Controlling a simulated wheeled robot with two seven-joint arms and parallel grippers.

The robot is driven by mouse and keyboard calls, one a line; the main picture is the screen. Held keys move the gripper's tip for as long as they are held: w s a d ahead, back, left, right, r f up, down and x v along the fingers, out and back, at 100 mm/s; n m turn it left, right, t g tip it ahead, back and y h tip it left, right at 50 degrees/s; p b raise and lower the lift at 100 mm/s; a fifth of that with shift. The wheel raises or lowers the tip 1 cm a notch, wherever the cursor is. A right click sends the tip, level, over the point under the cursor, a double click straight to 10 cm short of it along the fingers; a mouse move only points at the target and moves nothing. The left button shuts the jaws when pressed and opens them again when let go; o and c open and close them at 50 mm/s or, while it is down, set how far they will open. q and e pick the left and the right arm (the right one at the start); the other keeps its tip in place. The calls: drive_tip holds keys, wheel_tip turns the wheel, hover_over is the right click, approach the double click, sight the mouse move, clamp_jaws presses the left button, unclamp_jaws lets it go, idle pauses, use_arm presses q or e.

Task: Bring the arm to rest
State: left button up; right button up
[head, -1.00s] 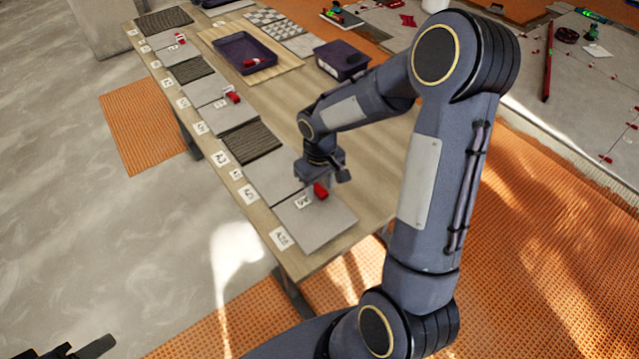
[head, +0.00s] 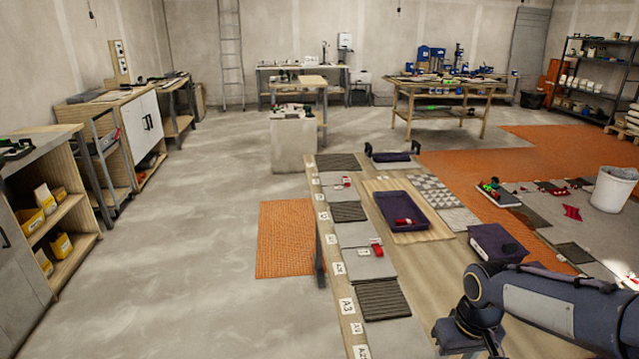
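My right arm comes in from the lower right edge in the head view. Its gripper (head: 464,342) is at the bottom edge, over the right part of the long worktable (head: 450,285). The fingers are cut off by the frame, so I cannot see whether they are open or hold anything. My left gripper is out of view.
Grey tiles (head: 371,264) and dark ribbed tiles (head: 381,299) line the table's left side, with labels beside them. A purple tray (head: 392,203) holding red pieces and a purple box (head: 490,238) stand further right. Grey floor (head: 190,270) lies open to the left.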

drive_tip(key=s+a+r+m+t+y+p, duration=0.1)
drive_tip(key=s+a+r+t, duration=0.1)
drive_tip(key=s, duration=0.6)
drive_tip(key=s+a+r+m+t+y+p, duration=0.1)
drive_tip(key=s+a+r+t+y, duration=0.1)
drive_tip(key=s+a+r, duration=0.3)
drive_tip(key=s+r+t, duration=0.1)
drive_tip(key=s+r, duration=0.1)
drive_tip(key=s, duration=0.1)
drive_tip(key=shift+s+r, duration=0.15)
idle(0.7)
